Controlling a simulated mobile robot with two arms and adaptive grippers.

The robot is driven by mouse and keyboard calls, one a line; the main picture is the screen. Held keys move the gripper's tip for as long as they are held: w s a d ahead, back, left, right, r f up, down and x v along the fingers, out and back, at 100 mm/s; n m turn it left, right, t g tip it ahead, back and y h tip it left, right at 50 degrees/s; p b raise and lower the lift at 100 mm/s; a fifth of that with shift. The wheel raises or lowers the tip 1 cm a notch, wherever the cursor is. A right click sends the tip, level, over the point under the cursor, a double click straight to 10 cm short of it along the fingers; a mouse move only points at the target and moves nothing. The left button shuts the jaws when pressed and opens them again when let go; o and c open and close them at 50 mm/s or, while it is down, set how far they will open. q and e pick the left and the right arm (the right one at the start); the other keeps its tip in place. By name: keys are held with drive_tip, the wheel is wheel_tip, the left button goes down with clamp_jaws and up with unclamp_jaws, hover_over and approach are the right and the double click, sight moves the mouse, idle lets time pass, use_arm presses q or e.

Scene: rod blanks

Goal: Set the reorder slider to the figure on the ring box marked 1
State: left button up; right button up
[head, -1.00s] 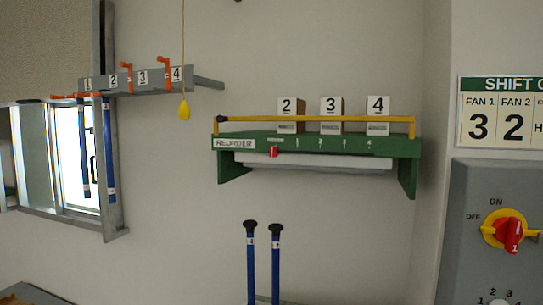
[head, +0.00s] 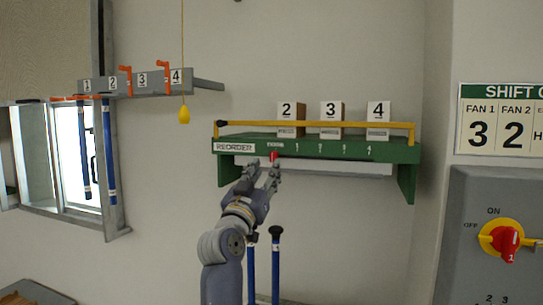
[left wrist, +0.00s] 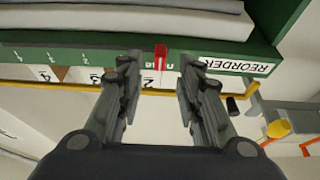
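The red slider knob (head: 273,155) sits at the left end of the scale on the green shelf's front edge (head: 395,152), below a small word and left of the marks 1 to 4. My left gripper (head: 265,166) is just below it with fingers apart. In the left wrist view the knob (left wrist: 160,57) shows between and beyond the open fingertips (left wrist: 158,72); I cannot tell if they touch it. White boxes marked 2 (head: 287,112), 3 (head: 331,111) and 4 (head: 378,111) stand on the shelf. I see no box marked 1. My right gripper is out of view.
A yellow rail (head: 380,123) runs across the boxes. A grey rack (head: 150,82) with numbered hooks and a hanging yellow pull (head: 184,115) are at left. Blue rods (head: 276,265) stand below the shelf. A grey switch panel (head: 470,195) is at right.

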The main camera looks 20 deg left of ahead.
sight(272, 160)
use_arm(q)
drive_tip(key=p+x, duration=0.1)
drive_tip(key=x, duration=0.2)
drive_tip(key=shift+w+r, duration=0.3)
drive_tip(key=shift+r, duration=0.05)
drive_tip(key=shift+p+x, duration=0.55)
drive_tip(key=shift+x, duration=0.4)
drive_tip(key=shift+w+f, duration=0.1)
drive_tip(key=shift+f, duration=0.05)
clamp_jaws()
